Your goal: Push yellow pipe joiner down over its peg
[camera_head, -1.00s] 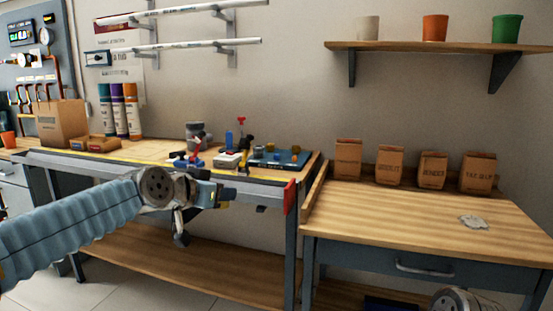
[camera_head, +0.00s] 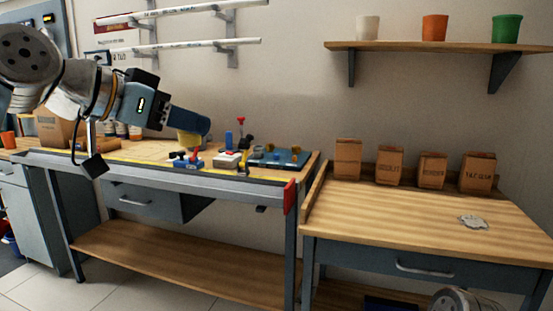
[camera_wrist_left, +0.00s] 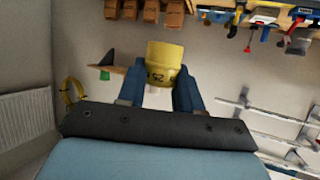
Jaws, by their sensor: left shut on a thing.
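The joiner is to the left of the blue board (camera_head: 258,163) with small yellow and tan pieces. I cannot tell which piece is the peg. My right gripper is not in view.
A blue-based clamp with red knobs (camera_head: 186,161), a white box (camera_head: 227,160) and a red-handled valve (camera_head: 241,124) stand on the workbench (camera_head: 150,150) near the board. White pipes (camera_head: 185,46) hang on the wall above.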

